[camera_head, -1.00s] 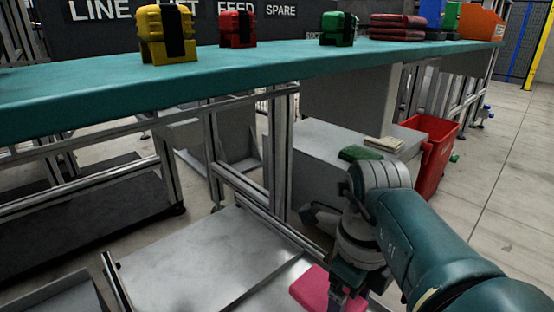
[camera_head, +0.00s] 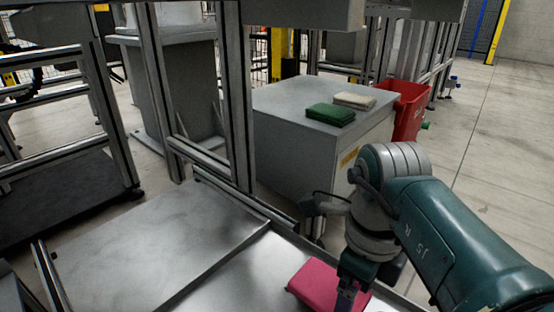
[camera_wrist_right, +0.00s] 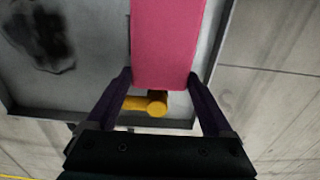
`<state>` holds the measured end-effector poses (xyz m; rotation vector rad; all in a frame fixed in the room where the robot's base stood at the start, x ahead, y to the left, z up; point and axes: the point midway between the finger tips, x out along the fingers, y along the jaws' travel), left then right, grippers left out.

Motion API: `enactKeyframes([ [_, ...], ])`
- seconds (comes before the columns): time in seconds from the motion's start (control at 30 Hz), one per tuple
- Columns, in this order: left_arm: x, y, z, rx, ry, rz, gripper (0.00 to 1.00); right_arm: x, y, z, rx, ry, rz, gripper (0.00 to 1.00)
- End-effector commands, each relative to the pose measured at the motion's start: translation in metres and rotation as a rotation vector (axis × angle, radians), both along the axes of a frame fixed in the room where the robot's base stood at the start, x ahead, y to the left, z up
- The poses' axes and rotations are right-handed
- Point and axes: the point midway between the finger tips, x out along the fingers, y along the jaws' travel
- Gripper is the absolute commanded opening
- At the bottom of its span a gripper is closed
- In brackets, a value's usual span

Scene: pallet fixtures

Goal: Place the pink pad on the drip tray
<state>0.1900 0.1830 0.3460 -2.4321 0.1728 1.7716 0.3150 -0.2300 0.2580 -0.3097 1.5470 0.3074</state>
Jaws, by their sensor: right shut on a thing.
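The pink pad (camera_head: 314,284) is in my right gripper (camera_head: 347,297), low at the bottom of the head view. In the right wrist view the pad (camera_wrist_right: 165,45) lies between the two dark fingers (camera_wrist_right: 160,80), which are shut on its sides. Under it is a grey metal tray, apparently the drip tray (camera_wrist_right: 95,75), with a raised rim, a dark stain and a yellow valve at its edge. In the head view its bright surface (camera_head: 250,262) shows beside the pad. I cannot tell whether the pad touches the tray. My left gripper is not in view.
A grey cabinet (camera_head: 290,110) stands behind, with a green pad (camera_head: 330,114) and a beige pad (camera_head: 354,100) on top. A red bin (camera_head: 410,108) is beside it. Metal frame posts (camera_head: 236,100) rise behind the tray. Open floor (camera_head: 500,150) lies at the right.

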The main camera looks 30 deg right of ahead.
Motion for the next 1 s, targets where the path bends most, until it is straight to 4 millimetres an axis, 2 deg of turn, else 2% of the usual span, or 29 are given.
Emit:
enactKeyframes([
  [0.03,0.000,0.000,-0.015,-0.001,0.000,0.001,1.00,0.000,0.000,-0.016,-0.001,0.002,0.000,0.34],
  [0.1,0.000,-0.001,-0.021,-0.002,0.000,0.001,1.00,-0.001,0.000,-0.023,-0.001,0.002,-0.001,0.34],
  [0.47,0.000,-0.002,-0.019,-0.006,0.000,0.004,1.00,0.000,0.000,-0.023,0.001,0.001,-0.001,0.34],
  [0.5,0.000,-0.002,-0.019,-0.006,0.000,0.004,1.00,0.000,0.000,-0.024,0.001,0.001,-0.001,0.87],
  [0.63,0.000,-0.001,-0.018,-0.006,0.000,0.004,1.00,0.000,0.000,-0.023,0.001,0.001,-0.001,1.00],
  [0.87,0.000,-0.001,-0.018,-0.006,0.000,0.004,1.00,0.000,0.000,-0.022,0.000,0.001,-0.001,1.00],
  [1.0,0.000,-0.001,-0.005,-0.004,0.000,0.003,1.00,0.000,0.000,-0.007,0.000,0.000,-0.002,1.00],
])
